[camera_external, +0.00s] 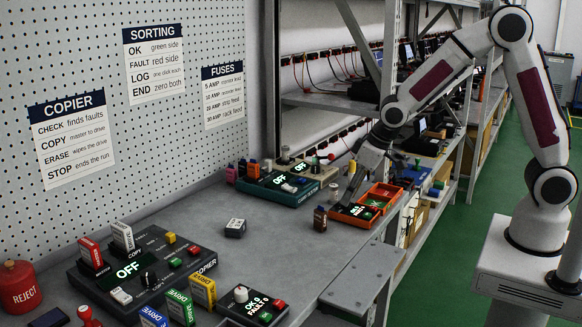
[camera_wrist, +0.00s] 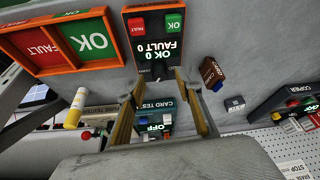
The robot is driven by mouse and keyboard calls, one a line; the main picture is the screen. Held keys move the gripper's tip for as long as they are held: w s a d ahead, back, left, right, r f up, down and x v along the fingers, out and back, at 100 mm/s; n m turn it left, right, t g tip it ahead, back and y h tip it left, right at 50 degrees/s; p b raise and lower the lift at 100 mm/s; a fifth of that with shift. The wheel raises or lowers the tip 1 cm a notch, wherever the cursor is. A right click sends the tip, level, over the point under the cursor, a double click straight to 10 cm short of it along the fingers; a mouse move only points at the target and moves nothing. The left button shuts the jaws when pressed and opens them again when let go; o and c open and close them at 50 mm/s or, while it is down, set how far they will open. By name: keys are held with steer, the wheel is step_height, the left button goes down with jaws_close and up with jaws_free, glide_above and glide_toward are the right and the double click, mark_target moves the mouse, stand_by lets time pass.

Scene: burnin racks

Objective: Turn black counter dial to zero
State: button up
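A black counter box (camera_external: 253,304) stands at the near edge of the bench in the external view. It has a pale knob (camera_external: 240,293), a red button, and a lit display that seems to read OK 0, FAULT 0. Another dark counter with an orange edge (camera_wrist: 160,48) lies ahead of my fingertips in the wrist view, its display reading OK 0, FAULT 0 upside down. It also shows in the external view (camera_external: 356,213).
A copier panel (camera_external: 140,262) with coloured cards stands left of the near counter.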

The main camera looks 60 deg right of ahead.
steer(key=shift+x, duration=0.9)
jaws_close()
steer(key=shift+n+y, duration=0.3)
steer(key=shift+n, duration=0.5)
